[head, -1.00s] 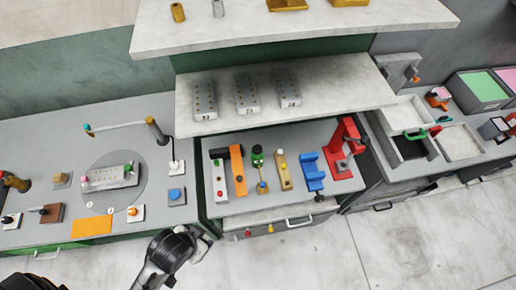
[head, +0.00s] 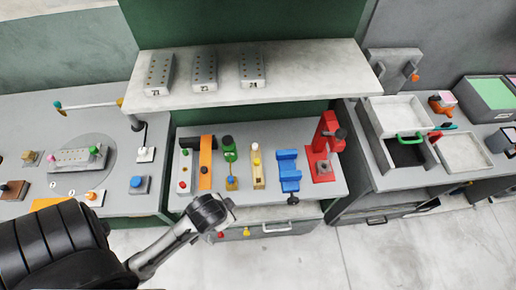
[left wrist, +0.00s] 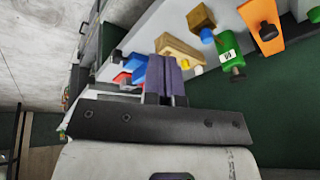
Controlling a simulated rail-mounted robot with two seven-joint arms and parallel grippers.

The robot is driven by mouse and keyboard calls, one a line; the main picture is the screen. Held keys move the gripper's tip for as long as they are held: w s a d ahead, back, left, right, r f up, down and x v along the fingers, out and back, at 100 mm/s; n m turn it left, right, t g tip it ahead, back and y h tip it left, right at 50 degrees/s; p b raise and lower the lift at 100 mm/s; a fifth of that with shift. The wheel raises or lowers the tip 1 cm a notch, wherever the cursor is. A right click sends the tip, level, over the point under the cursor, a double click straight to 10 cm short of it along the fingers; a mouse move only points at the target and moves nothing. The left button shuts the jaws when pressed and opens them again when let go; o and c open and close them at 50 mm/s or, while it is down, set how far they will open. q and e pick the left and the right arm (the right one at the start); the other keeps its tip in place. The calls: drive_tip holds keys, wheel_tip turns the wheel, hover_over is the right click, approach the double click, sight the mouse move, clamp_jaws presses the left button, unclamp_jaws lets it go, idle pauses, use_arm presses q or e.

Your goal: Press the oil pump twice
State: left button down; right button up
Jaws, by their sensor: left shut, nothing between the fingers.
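A green bottle-shaped piece with a dark top (head: 229,150), likely the oil pump, stands on the middle bench. In the left wrist view the green piece (left wrist: 230,47) has a white label and a dark knob and lies right of my fingers. My left gripper (left wrist: 168,62) is shut and empty, its two fingers together, apart from the green piece. In the head view my left arm's wrist is near the bench's front edge, and the fingertips are hard to make out there. My right gripper is not in view.
Near the green piece are a brown block with a blue knob (head: 232,183), an orange strip (head: 206,160), a tan block (head: 257,170), a blue vise (head: 288,170) and a red press (head: 325,150). A shelf (head: 300,75) overhangs the bench's back.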

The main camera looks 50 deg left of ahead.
use_arm(q)
drive_tip(key=w+a+f+n+g+y+b, duration=0.15)
drive_tip(key=w+a+f+y+b, duration=0.3)
drive_tip(key=w+a, duration=0.65)
drive_tip(key=w+a+r+n+g, duration=0.1)
drive_tip(key=a+n+g, duration=0.1)
drive_tip(key=a, duration=0.4)
drive_tip(key=w+a+r+n+g+h, duration=0.1)
drive_tip(key=a+r+n+g, duration=0.1)
drive_tip(key=a, duration=0.5)
drive_tip(key=w+a+r+n+g, duration=0.1)
drive_tip(key=a+n, duration=0.2)
drive_tip(key=a, duration=0.3)
drive_tip(key=w+d+r+m+g+h, duration=0.1)
drive_tip(key=w+d+r+m+h, duration=0.1)
drive_tip(key=w+h, duration=0.5)
drive_tip(key=shift+w+d+r+g, duration=0.35)
drive_tip(key=shift+w+d+r, duration=0.55)
drive_tip(key=shift+w+d, duration=0.2)
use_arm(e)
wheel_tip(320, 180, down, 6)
use_arm(q)
drive_tip(key=shift+s, duration=0.1)
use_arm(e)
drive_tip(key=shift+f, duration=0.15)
